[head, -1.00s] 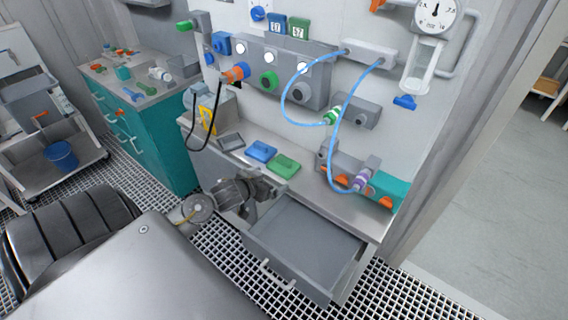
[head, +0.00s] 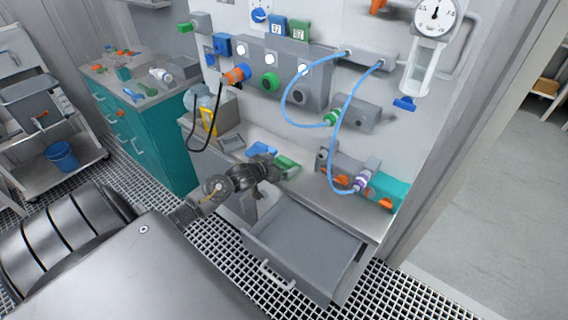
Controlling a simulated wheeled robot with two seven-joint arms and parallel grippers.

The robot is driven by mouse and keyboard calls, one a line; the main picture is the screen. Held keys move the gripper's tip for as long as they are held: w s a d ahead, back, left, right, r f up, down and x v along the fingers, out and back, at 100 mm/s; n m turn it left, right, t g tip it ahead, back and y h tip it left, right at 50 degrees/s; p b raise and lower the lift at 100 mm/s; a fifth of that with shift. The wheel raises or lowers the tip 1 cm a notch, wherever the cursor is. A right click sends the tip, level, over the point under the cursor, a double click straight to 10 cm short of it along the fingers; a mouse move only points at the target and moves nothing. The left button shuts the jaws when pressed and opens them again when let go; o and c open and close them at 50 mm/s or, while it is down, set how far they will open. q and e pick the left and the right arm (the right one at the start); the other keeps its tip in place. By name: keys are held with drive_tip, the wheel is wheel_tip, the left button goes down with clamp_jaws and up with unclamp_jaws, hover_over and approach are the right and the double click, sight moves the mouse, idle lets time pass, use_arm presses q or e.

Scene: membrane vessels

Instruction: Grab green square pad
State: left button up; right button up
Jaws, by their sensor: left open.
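The green square pad (head: 289,162) lies on the grey counter, just right of a blue pad (head: 263,149). My left gripper (head: 279,173) is at the pad's near left side, and its dark wrist and fingers hide part of the green pad and of the blue pad. The gripper is open. I cannot tell whether its fingers touch the green pad. My right gripper is not in view.
An open grey drawer (head: 305,252) juts out below the counter (head: 318,190). Blue hoses (head: 344,115) hang over the counter's right part, by a purple-banded connector (head: 364,181). A dark grey pad (head: 231,142) lies left of the blue pad.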

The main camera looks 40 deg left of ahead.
sight(283, 162)
use_arm(q)
drive_tip(key=x, duration=0.4)
drive_tip(key=shift+w+d+f, duration=0.15)
drive_tip(key=shift+w, duration=0.1)
drive_tip(key=c, duration=0.7)
